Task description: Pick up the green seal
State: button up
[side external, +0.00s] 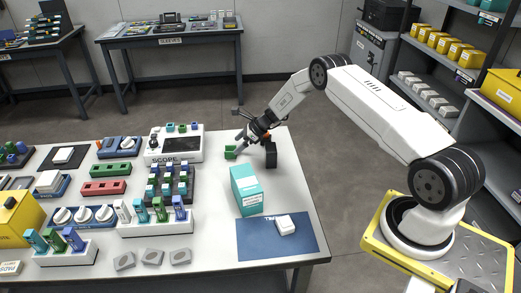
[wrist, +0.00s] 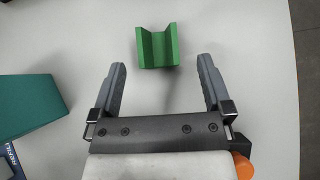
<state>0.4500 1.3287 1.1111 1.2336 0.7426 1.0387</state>
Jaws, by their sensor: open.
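A green block with a notched, U-like shape, which looks like the green seal (wrist: 157,50), sits on the white table just beyond my fingertips in the wrist view. It also shows small in the side external view (side external: 230,153), near the table's far edge. My gripper (wrist: 162,64) is open and empty, its two fingers spread wider than the block. The block lies roughly centred between the fingers' lines, and neither finger touches it. In the side external view my gripper (side external: 241,142) is close to the block; the exact height above the table is hard to tell.
A teal box (side external: 246,190) stands nearer the front, and shows at left in the wrist view (wrist: 28,105). A blue mat (side external: 270,246) holds a white item. Racks of vials and the scope unit (side external: 173,150) crowd the left.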

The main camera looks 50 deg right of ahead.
aim_at(231, 150)
jog(key=shift+x, duration=2.3)
jog(key=shift+a, duration=0.1)
jog(key=c, duration=1.3)
